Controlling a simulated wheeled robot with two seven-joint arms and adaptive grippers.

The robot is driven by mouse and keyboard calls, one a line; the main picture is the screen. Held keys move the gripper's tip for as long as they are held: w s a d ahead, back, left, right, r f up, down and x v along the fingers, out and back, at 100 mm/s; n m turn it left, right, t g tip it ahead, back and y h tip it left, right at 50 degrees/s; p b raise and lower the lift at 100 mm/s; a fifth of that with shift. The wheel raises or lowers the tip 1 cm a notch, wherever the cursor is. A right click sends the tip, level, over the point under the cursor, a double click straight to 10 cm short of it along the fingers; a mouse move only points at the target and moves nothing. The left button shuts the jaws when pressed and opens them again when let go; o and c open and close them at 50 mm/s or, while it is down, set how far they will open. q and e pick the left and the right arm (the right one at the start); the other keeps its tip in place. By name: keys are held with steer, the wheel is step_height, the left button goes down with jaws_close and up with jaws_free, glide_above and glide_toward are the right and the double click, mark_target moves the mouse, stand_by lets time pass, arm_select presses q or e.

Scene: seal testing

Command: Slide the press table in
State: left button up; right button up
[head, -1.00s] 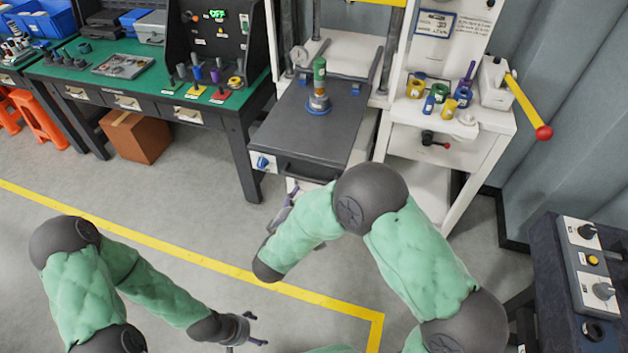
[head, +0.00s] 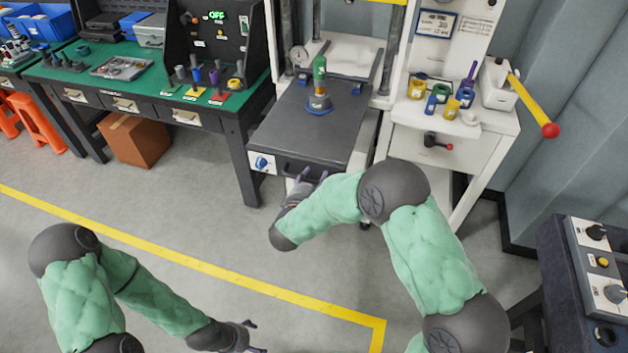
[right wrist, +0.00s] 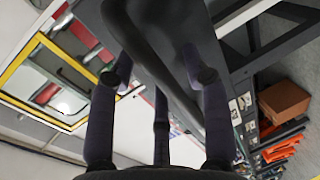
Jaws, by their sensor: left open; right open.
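The press table (head: 318,128) is a dark grey plate pulled out towards me from the white press. A green-topped fitting on a blue base (head: 320,92) stands upright on it. A dark handle bar (head: 300,170) runs along its front edge. My right gripper (head: 312,178) is open at this front edge, just below the handle. In the right wrist view, the handle (right wrist: 160,60) crosses between the spread fingers of the right gripper (right wrist: 158,75); I cannot tell whether they touch it. My left gripper (head: 254,337) is open and empty, low over the floor.
A green-topped workbench (head: 150,85) stands close on the left of the press table. A white stand (head: 440,150) with coloured fittings and a yellow lever (head: 532,105) is on the right. A cardboard box (head: 135,139) sits under the bench. The floor in front is clear.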

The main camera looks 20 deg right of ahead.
jaws_close()
